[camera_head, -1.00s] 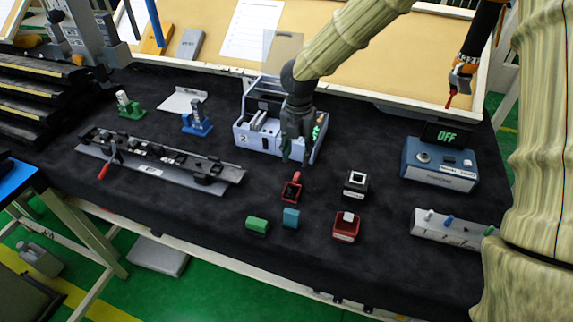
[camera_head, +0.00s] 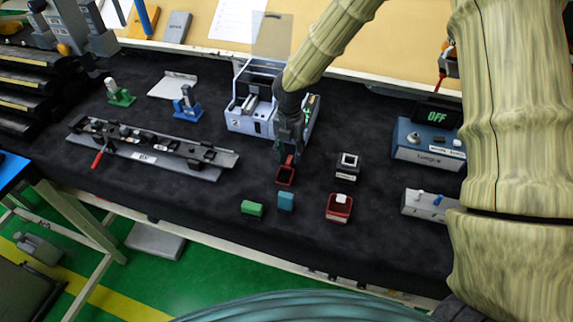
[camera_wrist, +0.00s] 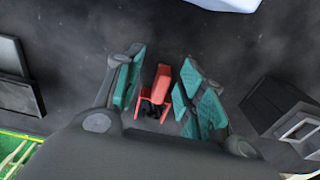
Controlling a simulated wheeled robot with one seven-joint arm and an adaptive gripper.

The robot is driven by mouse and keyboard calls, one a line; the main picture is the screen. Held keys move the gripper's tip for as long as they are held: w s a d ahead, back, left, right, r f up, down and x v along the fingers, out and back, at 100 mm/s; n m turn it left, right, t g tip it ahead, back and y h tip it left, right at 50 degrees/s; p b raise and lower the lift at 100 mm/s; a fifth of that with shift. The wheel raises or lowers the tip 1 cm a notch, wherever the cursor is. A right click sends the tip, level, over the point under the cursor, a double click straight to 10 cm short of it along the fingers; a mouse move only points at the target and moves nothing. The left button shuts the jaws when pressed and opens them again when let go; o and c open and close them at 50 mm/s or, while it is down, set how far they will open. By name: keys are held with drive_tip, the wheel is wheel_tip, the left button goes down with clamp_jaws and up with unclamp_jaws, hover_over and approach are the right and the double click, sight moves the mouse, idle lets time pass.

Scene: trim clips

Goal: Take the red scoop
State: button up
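The red scoop (camera_head: 286,175) lies on the black table cover in front of the grey-white machine. In the wrist view the scoop (camera_wrist: 161,78) shows between my two teal finger pads, its handle pointing up the picture and its lower part partly hidden by my gripper body. My gripper (camera_head: 289,153) is over the handle end of the scoop.
A green block (camera_head: 252,208) and a teal block (camera_head: 286,201) lie just in front of the scoop. A red box (camera_head: 339,208) and a black-and-white block (camera_head: 347,166) stand to its right. The grey-white machine (camera_head: 245,125) is close behind. A long rail fixture (camera_head: 150,150) lies left.

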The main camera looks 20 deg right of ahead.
drive_tip(key=shift+s+d+f, duration=0.1)
drive_tip(key=shift+s+f, duration=0.05)
drive_tip(key=shift+f, duration=0.1)
drive_tip(key=shift+s+f+p, duration=0.3)
drive_tip(key=shift+s+f, duration=0.1)
drive_tip(key=shift+s, duration=0.35)
drive_tip(key=shift+w+f, duration=0.55)
drive_tip(key=shift+w, duration=0.05)
drive_tip(key=shift+s+r, duration=0.3)
drive_tip(key=c, duration=0.7)
drive_tip(key=shift+f, duration=0.1)
clamp_jaws()
